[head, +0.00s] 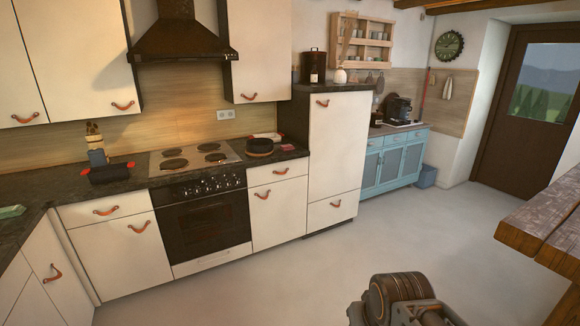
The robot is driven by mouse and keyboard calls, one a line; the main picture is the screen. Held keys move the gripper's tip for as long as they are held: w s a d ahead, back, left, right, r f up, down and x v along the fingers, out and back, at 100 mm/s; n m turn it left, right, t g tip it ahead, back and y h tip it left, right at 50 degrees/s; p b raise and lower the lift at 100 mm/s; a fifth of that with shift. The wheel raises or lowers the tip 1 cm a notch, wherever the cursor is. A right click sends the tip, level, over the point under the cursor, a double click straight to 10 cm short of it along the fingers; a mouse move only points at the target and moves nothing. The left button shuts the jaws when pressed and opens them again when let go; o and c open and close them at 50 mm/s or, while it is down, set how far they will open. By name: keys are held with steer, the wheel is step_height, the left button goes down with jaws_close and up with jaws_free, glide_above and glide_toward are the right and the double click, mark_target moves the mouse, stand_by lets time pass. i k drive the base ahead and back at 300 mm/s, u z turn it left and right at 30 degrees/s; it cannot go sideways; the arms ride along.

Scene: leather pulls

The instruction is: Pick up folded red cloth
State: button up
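I cannot clearly make out a folded red cloth. Small red patches (131,164) show at the ends of a dark dish (108,174) on the counter left of the stove; they are too small to tell whether they are cloth or handles. A pale item with a reddish part (267,136) lies at the back of the counter right of the stove, also too small to tell. My arm shows at the bottom edge, over the floor and far from the counters. My gripper's fingers are not in view.
The dark counter (35,184) runs along the wall, with a stove (194,157) and a black pan (259,147). A teal item (12,212) lies at far left. A wooden table (545,215) stands at right. The floor (265,280) between is clear.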

mark_target(288, 147)
steer(key=z, duration=0.1)
steer(key=i, duration=2.65)
steer(key=u, duration=0.45)
steer(key=i, duration=1.65)
steer(key=u, duration=0.3)
